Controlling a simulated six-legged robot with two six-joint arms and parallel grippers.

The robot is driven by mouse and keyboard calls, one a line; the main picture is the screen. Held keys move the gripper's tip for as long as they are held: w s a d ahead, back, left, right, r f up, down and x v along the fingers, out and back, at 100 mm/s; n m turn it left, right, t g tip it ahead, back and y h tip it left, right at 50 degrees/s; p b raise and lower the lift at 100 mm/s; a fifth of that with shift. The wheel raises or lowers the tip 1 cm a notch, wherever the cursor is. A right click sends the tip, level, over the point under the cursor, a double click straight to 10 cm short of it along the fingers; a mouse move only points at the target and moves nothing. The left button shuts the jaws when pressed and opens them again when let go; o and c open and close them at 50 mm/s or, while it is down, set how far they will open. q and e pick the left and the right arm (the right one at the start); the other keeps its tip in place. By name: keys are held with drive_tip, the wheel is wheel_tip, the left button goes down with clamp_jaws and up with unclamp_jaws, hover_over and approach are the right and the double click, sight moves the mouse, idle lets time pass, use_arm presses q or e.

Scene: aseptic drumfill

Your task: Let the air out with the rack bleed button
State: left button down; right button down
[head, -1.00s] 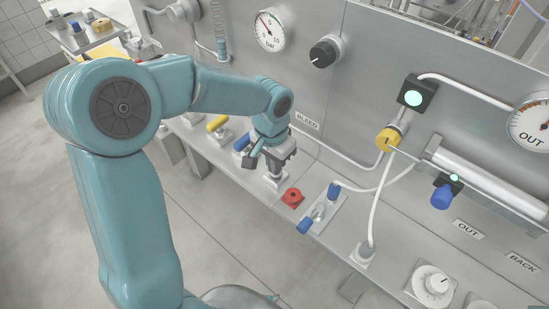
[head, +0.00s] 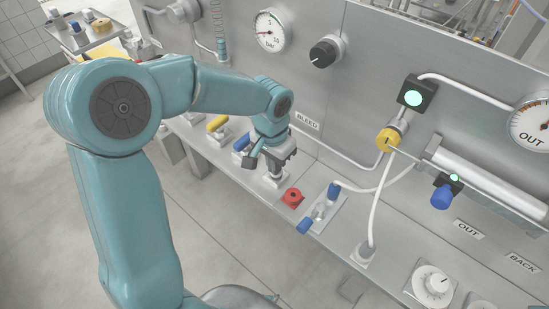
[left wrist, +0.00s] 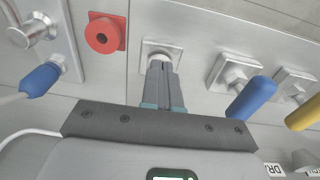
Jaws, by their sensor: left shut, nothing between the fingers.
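My left gripper (head: 276,173) is shut and empty, pointing down over a small square metal plate on the bench ledge. This plate (head: 268,183) is below the "BLEED" label (head: 307,121), and I take it for the bleed button's mount. In the left wrist view the shut fingers (left wrist: 160,65) reach over the plate (left wrist: 149,45) and hide the button's top. I cannot tell whether they touch or press it. A round pressure gauge (head: 268,42) marked bar is on the panel above; its needle points left. My right gripper is not in view.
A red button (head: 293,197) sits close to the right of the fingers. Blue (head: 242,142) and yellow (head: 217,123) levers stand to the left. The wall panel carries a black knob (head: 324,52) and hoses.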

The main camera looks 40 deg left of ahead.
use_arm(q)
drive_tip(key=shift+s+f, duration=0.15)
drive_tip(key=shift+f, duration=0.1)
drive_tip(key=r+p, duration=0.4)
drive_tip(key=r, duration=0.1)
drive_tip(key=shift+w, duration=0.2)
wheel_tip(320, 180, up, 9)
drive_tip(key=shift+s+a+r+b, duration=0.2)
drive_tip(key=shift+s+b, duration=0.15)
drive_tip(key=shift+b, duration=0.1)
drive_tip(key=shift+s, duration=0.1)
